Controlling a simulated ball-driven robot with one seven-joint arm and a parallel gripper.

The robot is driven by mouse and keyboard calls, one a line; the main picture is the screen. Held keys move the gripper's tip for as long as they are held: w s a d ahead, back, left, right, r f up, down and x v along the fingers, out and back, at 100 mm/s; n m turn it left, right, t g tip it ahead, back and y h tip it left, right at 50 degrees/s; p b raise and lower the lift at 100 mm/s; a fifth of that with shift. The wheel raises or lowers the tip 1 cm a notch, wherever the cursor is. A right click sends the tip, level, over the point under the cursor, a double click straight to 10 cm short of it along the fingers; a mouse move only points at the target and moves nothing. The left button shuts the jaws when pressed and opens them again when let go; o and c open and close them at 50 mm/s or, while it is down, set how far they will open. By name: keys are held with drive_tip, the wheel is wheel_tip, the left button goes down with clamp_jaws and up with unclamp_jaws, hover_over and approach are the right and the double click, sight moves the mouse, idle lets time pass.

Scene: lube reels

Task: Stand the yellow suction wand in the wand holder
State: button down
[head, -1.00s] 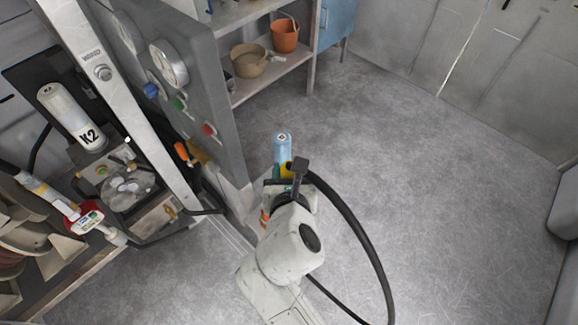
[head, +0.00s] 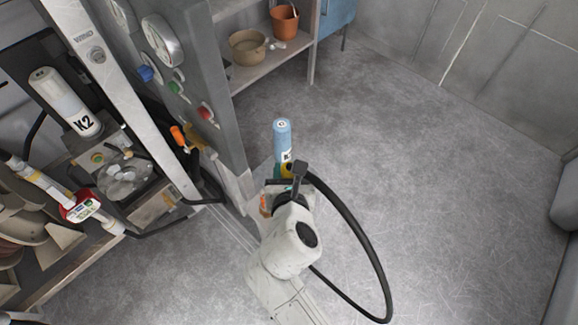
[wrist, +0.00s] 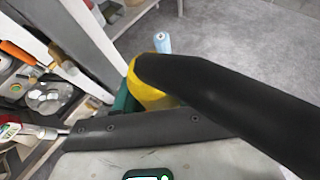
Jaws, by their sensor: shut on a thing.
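My gripper (head: 286,183) is at the lower middle of the head view, shut on the yellow suction wand. Only a small yellow part of the wand (head: 288,170) shows there, beside a dark fitting and a black hose. In the wrist view the yellow wand (wrist: 151,92) shows in the middle, with the thick black hose curving to the right over the gripper. A dark green part is beside it at left. The wand's lower end is hidden. I cannot make out the wand holder in either view.
A light blue canister (head: 283,138) stands just beyond my gripper. A grey gauge panel (head: 185,75) and a bench with a white K2 canister (head: 66,103) are at left. A shelf with pots (head: 248,47) is behind. The floor at right is clear.

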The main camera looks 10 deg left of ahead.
drive_tip(key=shift+f+b, duration=0.9)
drive_tip(key=shift+f, duration=1.3)
drive_tip(key=c, duration=0.6)
unclamp_jaws()
drive_tip(key=shift+s, duration=0.1)
drive_tip(key=v, duration=1)
drive_tip(key=shift+s+r, duration=0.2)
drive_tip(key=shift+d, duration=0.15)
